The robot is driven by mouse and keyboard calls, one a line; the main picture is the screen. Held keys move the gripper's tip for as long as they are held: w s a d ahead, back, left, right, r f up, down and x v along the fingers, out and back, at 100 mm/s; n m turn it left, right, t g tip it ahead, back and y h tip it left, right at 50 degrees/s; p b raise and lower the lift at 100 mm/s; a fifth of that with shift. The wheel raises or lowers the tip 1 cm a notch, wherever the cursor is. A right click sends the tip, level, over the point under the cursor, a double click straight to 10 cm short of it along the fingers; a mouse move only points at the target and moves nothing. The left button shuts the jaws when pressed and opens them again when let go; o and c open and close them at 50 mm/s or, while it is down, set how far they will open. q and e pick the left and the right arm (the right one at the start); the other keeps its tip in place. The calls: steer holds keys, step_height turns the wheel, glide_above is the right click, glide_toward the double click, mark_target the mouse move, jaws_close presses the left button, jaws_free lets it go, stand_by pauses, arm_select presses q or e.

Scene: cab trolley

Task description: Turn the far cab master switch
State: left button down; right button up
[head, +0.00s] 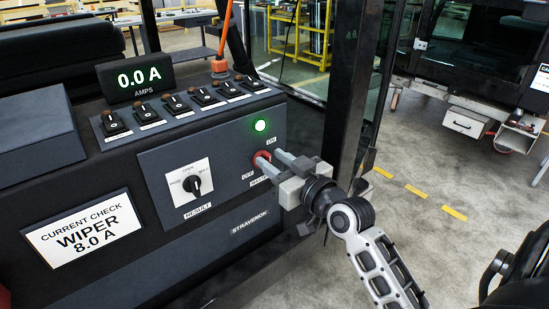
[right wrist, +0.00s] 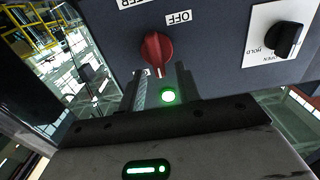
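The red master switch knob (head: 262,158) sits on the dark panel between its ON and OFF labels, partly hidden by my gripper in the head view. In the right wrist view, which is upside down, the red knob (right wrist: 155,50) shows whole, with a pale mark at its lower end, away from the OFF label. My right gripper (head: 273,162) has its two fingers apart, pointing at the panel at the knob. I cannot tell whether they touch it. A green lamp (head: 260,126) above the switch is lit. My left gripper is not in view.
A black selector knob (head: 195,185) labelled RESULT is left of the switch. Several toggle switches (head: 172,101) line the ledge under a display (head: 134,77) reading 0.0 A. A card (head: 84,230) reads WIPER 8.0 A. A dark post (head: 349,90) stands close behind my right gripper.

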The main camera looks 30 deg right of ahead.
steer(key=shift+w, duration=0.2)
jaws_close()
